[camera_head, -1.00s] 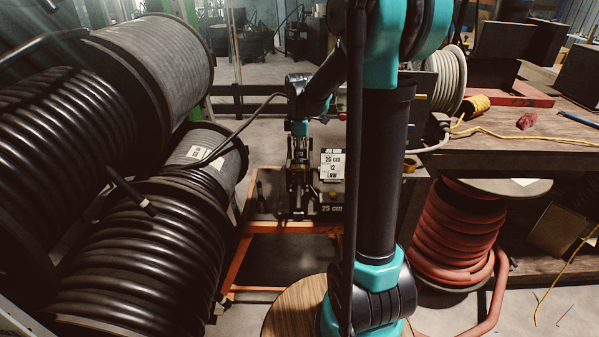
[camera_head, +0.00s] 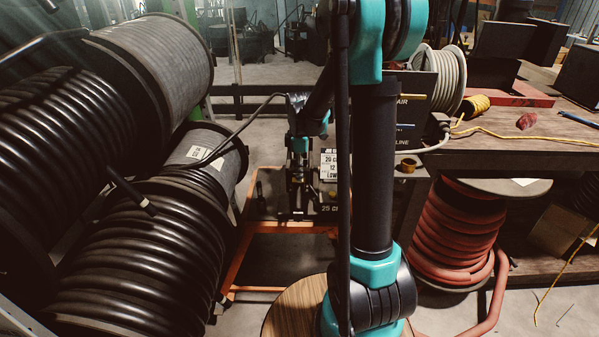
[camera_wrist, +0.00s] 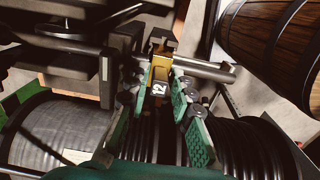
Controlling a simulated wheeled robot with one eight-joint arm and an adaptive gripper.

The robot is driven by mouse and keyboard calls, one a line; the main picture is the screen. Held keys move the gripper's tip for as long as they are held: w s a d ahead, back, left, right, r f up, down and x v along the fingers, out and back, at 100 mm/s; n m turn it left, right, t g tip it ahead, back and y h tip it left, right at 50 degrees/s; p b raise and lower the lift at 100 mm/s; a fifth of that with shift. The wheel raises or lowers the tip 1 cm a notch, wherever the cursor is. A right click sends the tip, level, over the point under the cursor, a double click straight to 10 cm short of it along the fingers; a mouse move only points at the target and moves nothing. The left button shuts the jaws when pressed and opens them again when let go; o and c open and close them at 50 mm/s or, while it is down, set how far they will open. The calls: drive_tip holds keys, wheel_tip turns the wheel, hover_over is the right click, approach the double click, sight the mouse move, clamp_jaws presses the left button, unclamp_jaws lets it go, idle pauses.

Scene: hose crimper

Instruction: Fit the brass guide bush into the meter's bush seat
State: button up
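My gripper (camera_wrist: 164,92) has teal-padded fingers, one on each side of a brass guide bush (camera_wrist: 160,73). In the head view my gripper (camera_head: 298,172) is small and dark, in front of the meter on the orange-framed stand.
A job card (camera_head: 329,165) reading 12 and LOW stands right of my gripper. Black hose reels (camera_head: 130,255) fill the left. A wooden barrel (camera_wrist: 270,40) shows in the wrist view.

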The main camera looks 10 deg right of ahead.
drive_tip(key=shift+o, duration=1)
wheel_tip(320, 180, up, 12)
drive_tip(key=s+d+f+m+t, duration=0.2)
drive_tip(key=s+f+m, duration=0.5)
drive_tip(key=s, duration=0.4)
drive_tip(key=s+d+f+m+t, duration=0.2)
drive_tip(key=s+f+m, duration=0.4)
drive_tip(key=s, duration=0.6)
drive_tip(key=m, duration=0.2)
drive_tip(key=shift+f+m, duration=0.4)
drive_tip(key=shift+a, duration=0.1)
drive_tip(key=shift+c, duration=0.3)
